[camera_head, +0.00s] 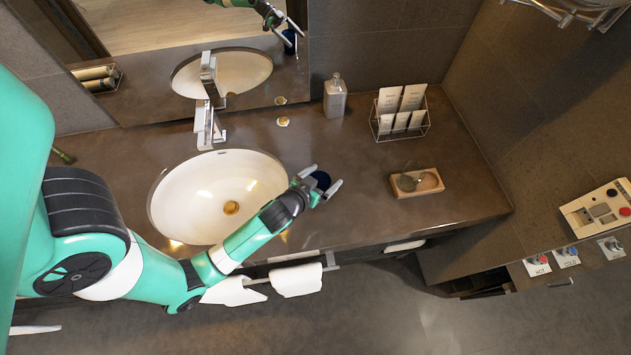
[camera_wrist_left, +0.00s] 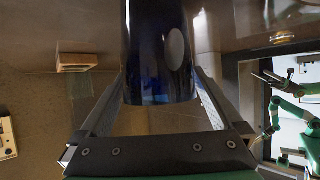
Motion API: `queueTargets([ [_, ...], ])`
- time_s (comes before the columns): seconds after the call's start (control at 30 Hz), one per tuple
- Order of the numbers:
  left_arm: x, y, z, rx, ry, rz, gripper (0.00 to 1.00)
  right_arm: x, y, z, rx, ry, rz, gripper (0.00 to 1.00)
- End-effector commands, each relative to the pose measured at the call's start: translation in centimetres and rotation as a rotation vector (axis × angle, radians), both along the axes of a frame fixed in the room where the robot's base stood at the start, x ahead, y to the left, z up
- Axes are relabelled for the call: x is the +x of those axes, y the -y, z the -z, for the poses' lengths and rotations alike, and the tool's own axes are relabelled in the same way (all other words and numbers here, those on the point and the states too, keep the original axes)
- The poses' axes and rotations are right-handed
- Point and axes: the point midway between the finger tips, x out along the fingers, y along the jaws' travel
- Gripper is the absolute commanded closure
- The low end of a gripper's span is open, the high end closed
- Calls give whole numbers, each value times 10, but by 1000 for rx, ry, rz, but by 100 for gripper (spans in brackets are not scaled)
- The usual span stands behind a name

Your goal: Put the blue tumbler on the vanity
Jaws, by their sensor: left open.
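The dark blue tumbler (camera_head: 319,181) is at the vanity (camera_head: 365,213), right of the sink and near the front edge. My left gripper (camera_head: 325,177) is open, with one finger on each side of the tumbler. In the left wrist view the tumbler (camera_wrist_left: 158,55) fills the space between the open fingers (camera_wrist_left: 160,95). I cannot tell whether its base touches the counter or whether a finger touches its side.
The white sink (camera_head: 190,205) and tap (camera_head: 209,125) are left of the tumbler. A soap bottle (camera_head: 334,97), a wire card rack (camera_head: 401,115) and a wooden tray (camera_head: 418,183) stand behind and to the right. White towels (camera_head: 297,280) hang below the front edge. Some counter between tumbler and tray is clear.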

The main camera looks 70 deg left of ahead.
Motion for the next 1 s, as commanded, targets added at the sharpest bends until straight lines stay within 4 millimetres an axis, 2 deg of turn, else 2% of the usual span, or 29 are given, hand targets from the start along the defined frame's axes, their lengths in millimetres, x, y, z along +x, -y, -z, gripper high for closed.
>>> queueTargets([
  [0.3,-51,40,-35,0,-3,5,0,0,0,-11,0,0,0,50],
  [0.5,-74,58,-51,0,-2,4,0,0,0,-12,0,0,0,50],
  [0.63,-79,61,-54,1,-1,0,0,0,0,-12,0,0,0,50],
  [1.0,-78,60,-56,1,4,1,0,0,0,-12,0,0,0,50],
])
